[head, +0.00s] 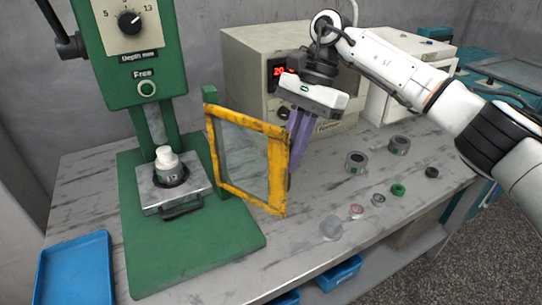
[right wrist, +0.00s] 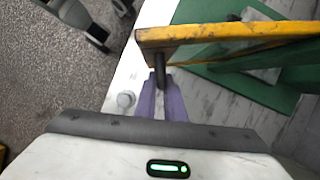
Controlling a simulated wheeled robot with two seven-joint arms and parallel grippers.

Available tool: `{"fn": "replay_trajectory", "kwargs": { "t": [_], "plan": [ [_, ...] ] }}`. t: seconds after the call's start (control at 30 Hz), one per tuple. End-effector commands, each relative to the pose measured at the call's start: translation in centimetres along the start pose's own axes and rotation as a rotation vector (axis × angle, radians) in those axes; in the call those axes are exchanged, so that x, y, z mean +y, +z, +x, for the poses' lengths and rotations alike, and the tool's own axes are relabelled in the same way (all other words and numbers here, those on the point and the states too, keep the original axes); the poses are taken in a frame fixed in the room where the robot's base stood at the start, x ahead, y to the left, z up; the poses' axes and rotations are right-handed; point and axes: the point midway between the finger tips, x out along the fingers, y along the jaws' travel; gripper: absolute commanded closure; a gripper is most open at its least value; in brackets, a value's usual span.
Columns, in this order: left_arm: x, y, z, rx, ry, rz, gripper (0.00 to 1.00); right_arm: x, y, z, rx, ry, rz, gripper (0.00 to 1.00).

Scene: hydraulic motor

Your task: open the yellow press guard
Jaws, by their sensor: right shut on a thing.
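The yellow press guard (head: 277,170) is a yellow frame with a clear pane, hinged at a green post beside the green press (head: 195,245). It stands swung out to the right of the press, leaving the press bed uncovered from the front. My right gripper (head: 294,165) reaches down behind the guard's outer edge with its purple fingers. In the right wrist view the fingers (right wrist: 163,85) are shut on the dark guard handle (right wrist: 160,68), below the yellow bar (right wrist: 225,32). The fingertips are partly hidden behind the frame in the head view. My left gripper is not in view.
A white-topped part (head: 167,160) sits on the press bed. A beige box with a red display (head: 245,65) stands behind the guard. Several rings and small parts, including a green ring (head: 398,190), lie to the right. A blue tray (head: 75,270) is at front left.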

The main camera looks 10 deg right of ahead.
Motion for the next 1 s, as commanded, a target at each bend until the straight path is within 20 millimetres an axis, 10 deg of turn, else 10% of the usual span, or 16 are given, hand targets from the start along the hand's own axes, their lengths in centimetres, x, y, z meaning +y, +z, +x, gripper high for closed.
{"fn": "replay_trajectory", "kwargs": {
  "t": [1.0],
  "plan": [
    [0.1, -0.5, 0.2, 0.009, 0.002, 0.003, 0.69, 0.0, -0.3, -2.1, 0.000, -0.001, -0.010, 0.83]
  ]
}}
